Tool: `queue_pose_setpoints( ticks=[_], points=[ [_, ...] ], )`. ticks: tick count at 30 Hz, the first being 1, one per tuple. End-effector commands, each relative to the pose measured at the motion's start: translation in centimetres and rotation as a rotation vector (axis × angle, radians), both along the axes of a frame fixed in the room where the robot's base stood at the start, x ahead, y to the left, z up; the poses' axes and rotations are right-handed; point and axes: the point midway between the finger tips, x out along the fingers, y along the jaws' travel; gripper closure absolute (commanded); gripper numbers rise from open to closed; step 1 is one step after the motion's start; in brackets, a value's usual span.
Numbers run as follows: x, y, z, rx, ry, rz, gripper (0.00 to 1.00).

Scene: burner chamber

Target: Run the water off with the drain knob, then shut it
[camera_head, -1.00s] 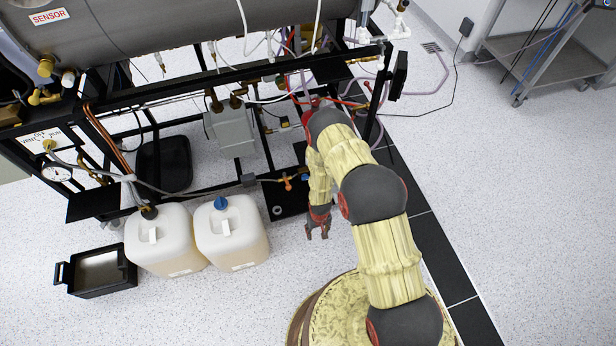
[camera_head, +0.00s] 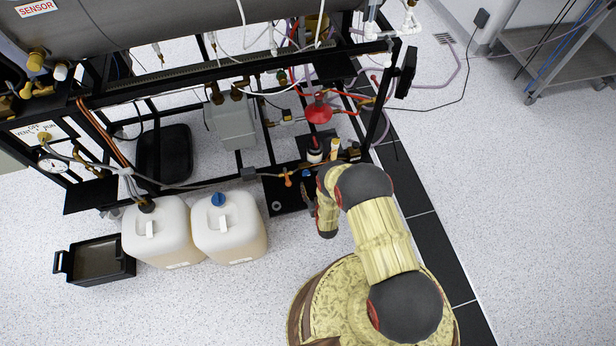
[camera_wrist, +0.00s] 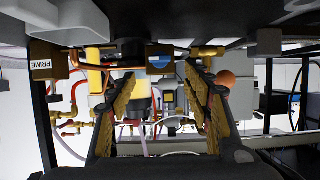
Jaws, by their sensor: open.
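No label in view reads "drain". An orange knob (camera_head: 288,181) sits on the lower front pipe of the black-framed rig in the head view. A rounded orange end (camera_wrist: 226,79) shows right of my fingers in the wrist view; I cannot tell if it is the same knob. A block with a blue face (camera_wrist: 160,62) is ahead between my fingertips, and a brown block marked PRIME (camera_wrist: 42,66) is at left. My gripper (camera_head: 307,194) is low before the rig, just right of the orange knob. In the wrist view its fingers (camera_wrist: 161,82) are apart and empty.
Two white jugs (camera_head: 229,236) of yellowish liquid stand left of my gripper. A black open tray (camera_head: 97,262) lies farther left. The rig's black bars and pipes crowd the space ahead. A red funnel-shaped part (camera_head: 319,108) stands behind.

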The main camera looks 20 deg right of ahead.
Motion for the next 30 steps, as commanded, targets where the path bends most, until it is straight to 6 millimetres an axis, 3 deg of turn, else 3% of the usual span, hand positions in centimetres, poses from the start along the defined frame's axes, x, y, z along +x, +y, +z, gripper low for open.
queue_pose_setpoints(
  ticks=[16, 28, 30],
  points=[
    [6.5, 0.0, -2.6, 0.000, -0.007, 0.000, 0.50],
    [7.2, 0.0, -2.8, 0.000, -0.005, 0.000, 0.50],
    [7.2, 0.0, -2.8, 0.000, -0.005, 0.000, 0.54]
  ],
)
